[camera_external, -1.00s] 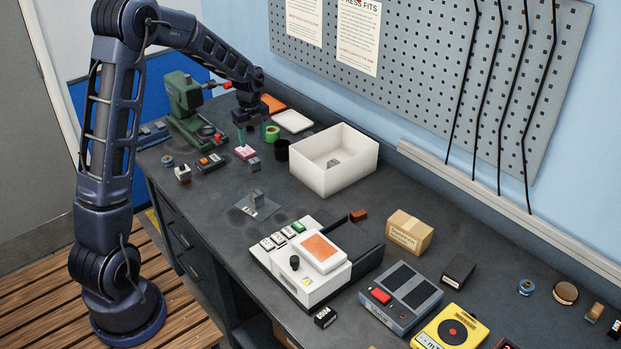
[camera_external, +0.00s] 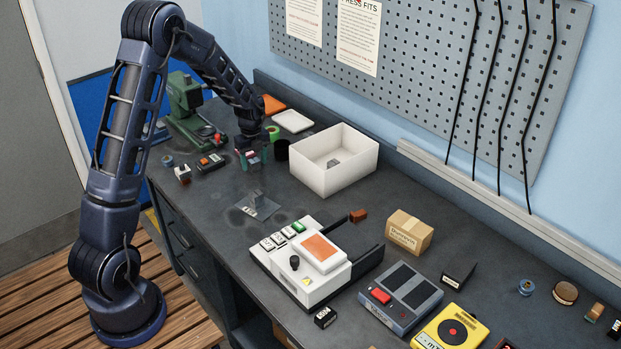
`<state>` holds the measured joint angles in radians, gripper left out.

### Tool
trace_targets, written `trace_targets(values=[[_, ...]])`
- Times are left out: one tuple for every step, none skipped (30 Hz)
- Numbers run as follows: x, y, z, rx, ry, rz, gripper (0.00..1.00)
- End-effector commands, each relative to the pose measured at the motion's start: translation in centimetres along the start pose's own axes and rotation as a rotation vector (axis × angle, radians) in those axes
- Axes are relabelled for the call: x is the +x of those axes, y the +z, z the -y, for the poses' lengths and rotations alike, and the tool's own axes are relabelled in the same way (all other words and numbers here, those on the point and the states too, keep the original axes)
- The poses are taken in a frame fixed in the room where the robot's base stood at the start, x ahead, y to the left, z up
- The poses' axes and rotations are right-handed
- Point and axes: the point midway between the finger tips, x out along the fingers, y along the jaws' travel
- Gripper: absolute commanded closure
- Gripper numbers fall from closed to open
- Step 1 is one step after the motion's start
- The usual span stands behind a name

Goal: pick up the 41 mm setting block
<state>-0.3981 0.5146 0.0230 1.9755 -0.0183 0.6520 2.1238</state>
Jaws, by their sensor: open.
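My gripper (camera_external: 253,157) is low over the far left part of the bench, pointing down, with its greenish fingers apart. A small pink-and-grey block (camera_external: 254,156) shows between or just behind the fingers. It is partly hidden, and I cannot tell whether the fingers touch it. Another small grey block (camera_external: 258,197) stands on a thin dark plate in mid-bench. A grey piece (camera_external: 333,162) lies inside the white bin (camera_external: 338,178). No size marks are readable, so I cannot tell which one is the 41 mm setting block.
A green machine (camera_external: 187,100) stands behind left of my gripper. A black cup (camera_external: 282,150) and a green roll (camera_external: 272,132) stand close on its right. A dark orange-buttoned box (camera_external: 211,162) lies to its left. A white device (camera_external: 305,263) stands farther forward.

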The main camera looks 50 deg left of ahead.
Motion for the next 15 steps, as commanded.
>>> trace_targets(values=[[0.48, 0.0, -0.02, 0.0, 0.001, 0.0, 0.43], [0.66, 0.0, -0.02, -0.001, 0.001, 0.0, 0.43], [0.8, 0.01, -0.02, -0.001, 0.0, 0.0, 0.43], [0.84, 0.01, -0.01, -0.001, 0.0, 0.0, 0.43], [0.85, 0.02, -0.01, -0.001, 0.0, 0.0, 0.43], [0.83, 0.02, -0.01, -0.001, 0.0, 0.0, 0.43], [0.82, 0.02, -0.01, -0.001, 0.0, 0.0, 0.43], [0.82, 0.02, -0.01, -0.001, 0.0, 0.0, 0.43], [0.81, 0.01, -0.01, -0.001, 0.0, 0.0, 0.45], [0.81, 0.01, -0.01, -0.001, 0.0, 0.0, 0.51], [0.81, 0.01, -0.01, -0.001, 0.0, 0.0, 0.56], [0.81, 0.01, -0.01, -0.001, 0.0, 0.0, 0.64], [0.8, 0.01, -0.01, -0.001, 0.0, 0.0, 0.7], [0.8, 0.01, -0.01, -0.001, 0.0, 0.0, 0.76], [0.8, 0.01, -0.01, 0.0, 0.0, 0.0, 0.84]])
